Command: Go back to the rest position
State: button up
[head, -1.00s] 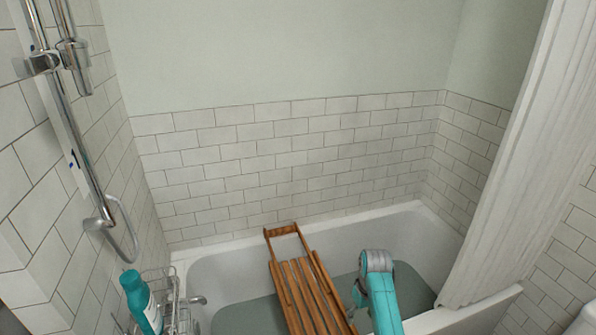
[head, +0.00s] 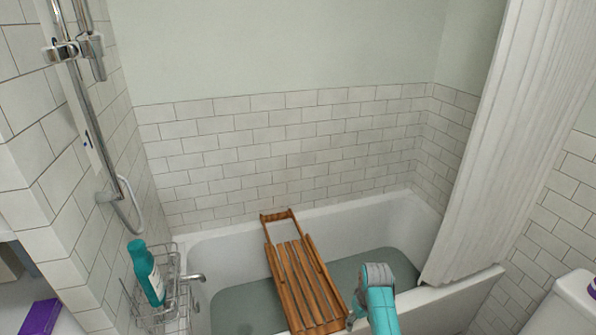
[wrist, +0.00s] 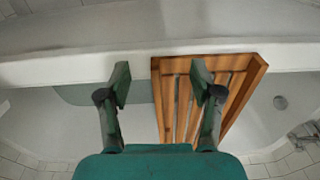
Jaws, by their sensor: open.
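My gripper (wrist: 160,90) is open in the wrist view, with its two dark green fingers apart and nothing between them that it holds. It is over the near rim of the bathtub (wrist: 60,72). A slatted wooden bath rack (wrist: 240,88) lies across the tub beyond the fingers. In the head view the wooden rack (head: 302,285) spans the tub (head: 398,215) from the far rim toward me. My teal arm (head: 380,305) is at the bottom, just right of the rack; my gripper is not clearly visible there.
A wire basket (head: 165,312) with a teal bottle (head: 146,272) is at the left, below a shower rail (head: 95,130). A white curtain (head: 485,150) hangs at the right. A toilet (head: 560,305) stands at the lower right. A purple item (head: 40,317) is at the lower left.

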jog(key=s+f+m+t, duration=0.1)
jog(key=s+f+t, duration=0.2)
jog(key=s+f, duration=0.5)
jog(key=s+f+t, duration=0.2)
jog(key=s+f, duration=0.2)
jog(key=s, duration=0.8)
jog(key=s+r+m+t, duration=0.1)
jog(key=s+r+t, duration=0.25)
jog(key=s, duration=1.05)
jog(key=s+r+t, duration=0.2)
jog(key=s+r, duration=0.4)
jog(key=r, duration=0.3)
jog(key=s+r+m+t, duration=0.1)
jog(key=s+r, duration=0.5)
jog(key=r, duration=0.4)
jog(key=s+r+t, duration=0.2)
jog(key=s+r, duration=0.4)
jog(key=r, duration=0.3)
jog(key=shift+a+r+t+h, duration=0.2)
jog(key=shift+r+t+h, duration=0.1)
jog(key=shift+r+t, duration=0.05)
